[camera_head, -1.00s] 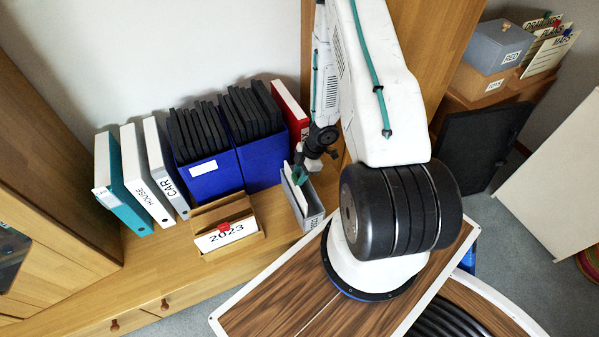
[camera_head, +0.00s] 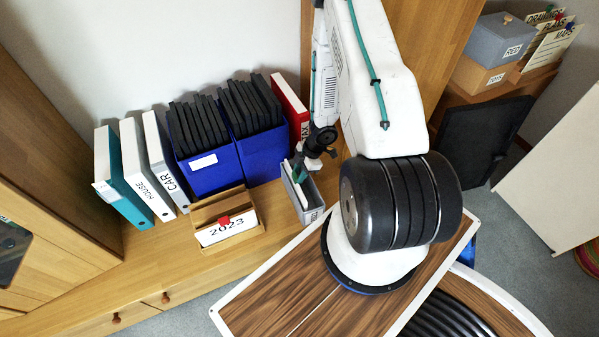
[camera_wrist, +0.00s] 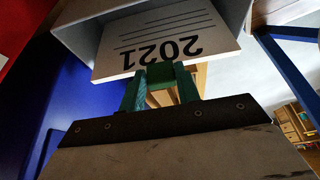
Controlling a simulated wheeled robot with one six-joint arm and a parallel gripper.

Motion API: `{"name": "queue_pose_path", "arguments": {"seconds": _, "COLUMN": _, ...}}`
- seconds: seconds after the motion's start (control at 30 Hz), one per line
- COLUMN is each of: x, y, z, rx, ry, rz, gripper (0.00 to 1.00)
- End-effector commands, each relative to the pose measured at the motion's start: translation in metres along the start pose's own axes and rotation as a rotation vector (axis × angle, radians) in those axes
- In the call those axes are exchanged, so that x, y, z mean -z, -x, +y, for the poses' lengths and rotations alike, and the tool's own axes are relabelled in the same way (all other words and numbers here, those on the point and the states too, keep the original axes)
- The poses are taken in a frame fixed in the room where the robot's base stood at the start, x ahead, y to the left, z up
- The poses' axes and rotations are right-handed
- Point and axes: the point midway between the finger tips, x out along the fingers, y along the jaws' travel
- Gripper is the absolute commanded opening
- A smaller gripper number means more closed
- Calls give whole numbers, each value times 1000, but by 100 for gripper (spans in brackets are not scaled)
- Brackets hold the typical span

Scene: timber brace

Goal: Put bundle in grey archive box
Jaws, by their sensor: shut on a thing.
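The white bundle (camera_head: 295,184), marked 2021, is in my gripper (camera_head: 301,173). In the wrist view the green fingers (camera_wrist: 161,76) are closed on the near edge of the bundle (camera_wrist: 165,45). The grey archive box (camera_head: 313,212) stands on the wooden cabinet top, right of the wooden holder. Its grey walls (camera_wrist: 85,38) show on both sides of the bundle in the wrist view, with the bundle partly inside the opening. I cannot tell whether the bundle touches the box floor.
A wooden holder (camera_head: 247,236) with a 2023 bundle and red clip stands left of the grey box. Blue boxes (camera_head: 212,172) of black folders and a red binder (camera_head: 292,103) stand behind. White and teal binders (camera_head: 118,185) are at left. The cabinet front strip is clear.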

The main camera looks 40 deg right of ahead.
Motion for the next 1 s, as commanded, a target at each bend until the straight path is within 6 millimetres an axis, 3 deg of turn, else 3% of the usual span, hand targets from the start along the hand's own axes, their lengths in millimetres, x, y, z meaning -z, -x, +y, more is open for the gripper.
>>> {"name": "queue_pose_path", "arguments": {"seconds": 0.37, "x": 0, "y": 0, "z": 0, "rx": 0, "ry": -1, "rz": -71, "gripper": 0}}
{"name": "queue_pose_path", "arguments": {"seconds": 0.4, "x": 0, "y": 0, "z": 0, "rx": 0, "ry": -1, "rz": -70, "gripper": 43}}
{"name": "queue_pose_path", "arguments": {"seconds": 0.47, "x": 0, "y": 0, "z": 0, "rx": 0, "ry": -1, "rz": -70, "gripper": 58}}
{"name": "queue_pose_path", "arguments": {"seconds": 0.67, "x": 0, "y": 0, "z": 0, "rx": 0, "ry": 0, "rz": -70, "gripper": 58}}
{"name": "queue_pose_path", "arguments": {"seconds": 0.73, "x": 0, "y": 0, "z": 0, "rx": 0, "ry": 0, "rz": -70, "gripper": 77}}
{"name": "queue_pose_path", "arguments": {"seconds": 0.77, "x": 0, "y": 0, "z": 0, "rx": 0, "ry": 0, "rz": -70, "gripper": 79}}
{"name": "queue_pose_path", "arguments": {"seconds": 1.0, "x": 0, "y": 0, "z": 0, "rx": 0, "ry": 0, "rz": -70, "gripper": 79}}
